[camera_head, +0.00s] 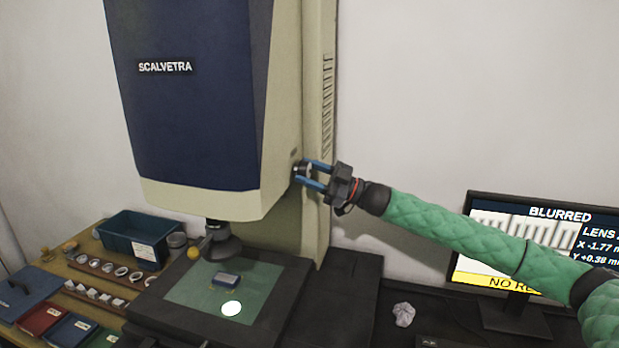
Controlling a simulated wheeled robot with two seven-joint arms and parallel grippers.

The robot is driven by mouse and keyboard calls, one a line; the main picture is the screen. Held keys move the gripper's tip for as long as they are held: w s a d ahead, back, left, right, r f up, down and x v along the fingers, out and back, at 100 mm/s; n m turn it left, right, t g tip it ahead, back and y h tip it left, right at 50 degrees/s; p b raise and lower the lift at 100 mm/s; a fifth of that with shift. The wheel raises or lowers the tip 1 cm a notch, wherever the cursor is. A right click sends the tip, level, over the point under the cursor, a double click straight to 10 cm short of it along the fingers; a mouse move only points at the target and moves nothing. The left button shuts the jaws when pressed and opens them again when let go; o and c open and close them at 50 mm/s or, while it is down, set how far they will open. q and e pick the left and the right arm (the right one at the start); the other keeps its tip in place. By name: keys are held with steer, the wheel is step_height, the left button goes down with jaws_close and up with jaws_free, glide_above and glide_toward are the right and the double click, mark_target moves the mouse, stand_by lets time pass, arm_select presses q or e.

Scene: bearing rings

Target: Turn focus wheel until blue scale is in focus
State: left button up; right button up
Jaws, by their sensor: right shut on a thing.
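The microscope-like machine (190,100), marked SCALVETRA, stands in the middle with a dark blue front and cream sides. My right gripper (308,173) reaches in from the right and is shut on the focus wheel (301,169), a small dark knob on the machine's right side. Its blue fingers lie above and below the wheel and hide part of it. The monitor (530,255) at the right reads BLURRED and shows soft whitish stripes. My left gripper is not in view.
A dark blue bin (133,238) stands on the wooden bench at the left, near several rings (121,271) and coloured booklets (40,318). A yellow ball (193,253) shows beside the lens.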

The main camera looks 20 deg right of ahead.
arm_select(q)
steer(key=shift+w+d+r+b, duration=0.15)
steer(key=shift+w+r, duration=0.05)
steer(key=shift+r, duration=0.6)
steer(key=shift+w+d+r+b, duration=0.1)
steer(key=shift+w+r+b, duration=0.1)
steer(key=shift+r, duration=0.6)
arm_select(e)
steer(key=shift+r+n+g, duration=0.1)
steer(key=shift+n+g, duration=0.9)
steer(key=shift+n, duration=1.1)
steer(key=o, duration=1)
steer(key=shift+d, duration=0.2)
arm_select(q)
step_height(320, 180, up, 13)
steer(key=b, duration=0.3)
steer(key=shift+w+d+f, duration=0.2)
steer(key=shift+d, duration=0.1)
arm_select(e)
steer(key=v, duration=0.7)
steer(key=shift+d, duration=0.2)
